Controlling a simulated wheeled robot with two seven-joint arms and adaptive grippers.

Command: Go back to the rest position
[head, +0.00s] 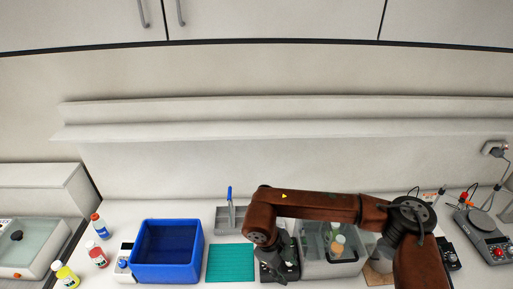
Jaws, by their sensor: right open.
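My right arm comes in from the lower right and bends across the bench. My right gripper (280,268) hangs at its end, dark and pointing down, between the green mat and the grey bin. Its jaws are open; I see nothing held in them, though the fingertips are hard to make out. My left gripper is not in view.
A blue crate (137,272) stands left of the green mat (231,263). Red-labelled and yellow bottles (66,275) stand at the far left. A grey organiser (223,220) is behind the mat. A meter (486,238) is at the right. A wall shelf runs behind.

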